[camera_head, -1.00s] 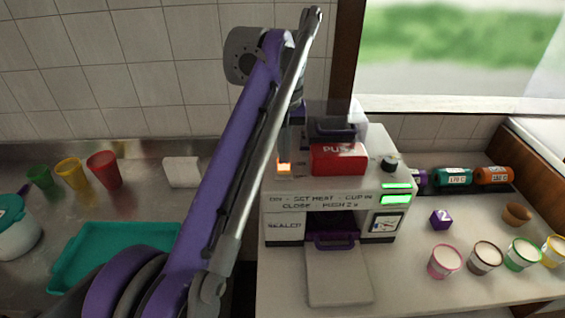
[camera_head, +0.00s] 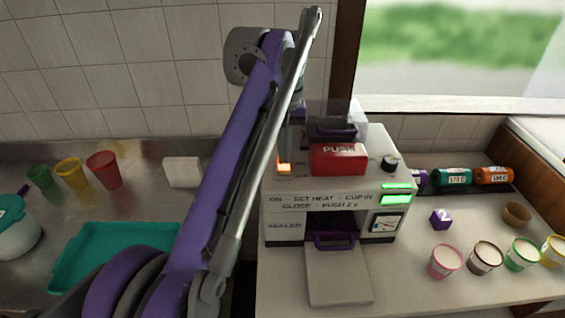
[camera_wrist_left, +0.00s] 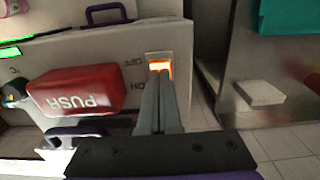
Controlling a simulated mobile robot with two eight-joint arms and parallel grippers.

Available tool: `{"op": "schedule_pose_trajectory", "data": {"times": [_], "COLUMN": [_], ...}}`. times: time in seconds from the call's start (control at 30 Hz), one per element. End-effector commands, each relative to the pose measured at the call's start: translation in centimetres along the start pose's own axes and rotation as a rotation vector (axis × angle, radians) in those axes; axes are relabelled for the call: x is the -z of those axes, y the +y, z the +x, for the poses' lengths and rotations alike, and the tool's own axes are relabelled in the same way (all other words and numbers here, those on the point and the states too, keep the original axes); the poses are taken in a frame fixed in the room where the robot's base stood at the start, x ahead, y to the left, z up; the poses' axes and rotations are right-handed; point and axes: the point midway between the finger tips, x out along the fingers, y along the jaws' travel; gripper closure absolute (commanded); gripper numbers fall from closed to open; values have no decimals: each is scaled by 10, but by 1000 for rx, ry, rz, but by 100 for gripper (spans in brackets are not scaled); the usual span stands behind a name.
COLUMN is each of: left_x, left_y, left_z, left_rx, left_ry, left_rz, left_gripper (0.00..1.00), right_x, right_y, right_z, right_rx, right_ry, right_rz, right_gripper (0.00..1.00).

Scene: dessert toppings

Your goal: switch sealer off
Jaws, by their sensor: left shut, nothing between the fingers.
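The white sealer (camera_head: 290,222) stands on the counter. Its power switch (camera_head: 284,168) glows orange on the top left; it also shows in the left wrist view (camera_wrist_left: 159,66), with an OFF marking beside it. My left gripper (camera_wrist_left: 160,82) is shut and empty, its fingertips right at the near edge of the lit switch; I cannot tell whether they touch it. In the head view my left arm hides part of the gripper. The red PUSH block (camera_head: 338,158) is beside the switch. Green displays (camera_head: 396,199) are lit at the right. My right gripper is out of view.
A black knob (camera_head: 389,163) sits on the sealer's right. Several topped cups (camera_head: 444,262), a purple cube (camera_head: 441,219) and labelled rolls (camera_head: 452,176) are to the right. A teal tray (camera_head: 75,262), coloured cups (camera_head: 103,169) and a white block (camera_head: 182,172) are left.

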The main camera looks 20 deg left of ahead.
Motion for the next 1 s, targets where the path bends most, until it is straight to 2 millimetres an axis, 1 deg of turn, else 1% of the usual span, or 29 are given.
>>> {"op": "schedule_pose_trajectory", "data": {"times": [1.0], "left_x": [0], "left_y": [0], "left_z": [13], "left_rx": [0], "left_ry": [0], "left_rz": [0], "left_gripper": [100], "right_x": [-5], "right_y": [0], "right_z": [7], "right_rx": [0], "right_ry": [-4], "right_rz": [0], "right_gripper": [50]}}
